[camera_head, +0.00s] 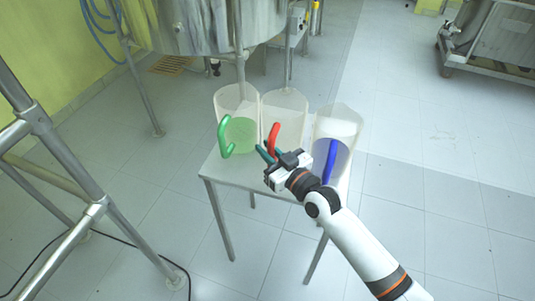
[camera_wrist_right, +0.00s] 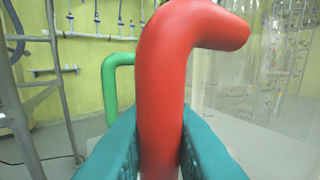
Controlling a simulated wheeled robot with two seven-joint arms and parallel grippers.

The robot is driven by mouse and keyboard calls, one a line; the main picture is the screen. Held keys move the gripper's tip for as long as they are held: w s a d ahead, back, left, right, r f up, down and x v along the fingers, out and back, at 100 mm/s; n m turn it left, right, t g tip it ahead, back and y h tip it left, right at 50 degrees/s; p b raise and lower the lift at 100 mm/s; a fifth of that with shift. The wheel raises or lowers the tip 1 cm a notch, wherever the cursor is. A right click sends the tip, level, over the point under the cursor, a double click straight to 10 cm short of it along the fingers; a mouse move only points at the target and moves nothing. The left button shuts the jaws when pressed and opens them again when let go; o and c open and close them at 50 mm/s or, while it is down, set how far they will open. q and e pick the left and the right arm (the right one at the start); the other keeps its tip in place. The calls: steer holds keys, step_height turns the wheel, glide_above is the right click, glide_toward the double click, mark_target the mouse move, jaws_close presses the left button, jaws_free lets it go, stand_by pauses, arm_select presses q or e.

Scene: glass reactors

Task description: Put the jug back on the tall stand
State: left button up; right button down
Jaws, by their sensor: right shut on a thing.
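Three clear jugs are at a small metal stand (camera_head: 222,174) in the head view. The middle jug (camera_head: 287,104) has a red handle (camera_head: 273,140), which fills the centre of the right wrist view (camera_wrist_right: 165,85). My right gripper (camera_head: 267,153) is shut on the red handle, with teal fingers on both sides of it. The jug looks upright; its base is partly hidden by my gripper, so I cannot tell whether it touches the stand top. My left gripper is not in view.
A green-handled jug (camera_head: 240,97) is close on the left and a blue-handled jug (camera_head: 340,122) close on the right. A steel vessel (camera_head: 205,25) stands behind. A metal frame (camera_head: 65,240) and a cable are at left.

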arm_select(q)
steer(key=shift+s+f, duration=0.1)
arm_select(e)
steer(key=shift+f, duration=0.5)
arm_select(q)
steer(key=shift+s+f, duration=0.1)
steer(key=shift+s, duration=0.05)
arm_select(e)
steer(key=c, duration=1.4)
jaws_free()
steer(key=shift+f, duration=0.15)
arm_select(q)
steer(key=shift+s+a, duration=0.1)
arm_select(e)
steer(key=shift+o, duration=0.2)
steer(key=shift+s+d, duration=0.1)
steer(key=shift+s, duration=0.05)
steer(key=v, duration=1.1)
steer(key=shift+s+d, duration=0.25)
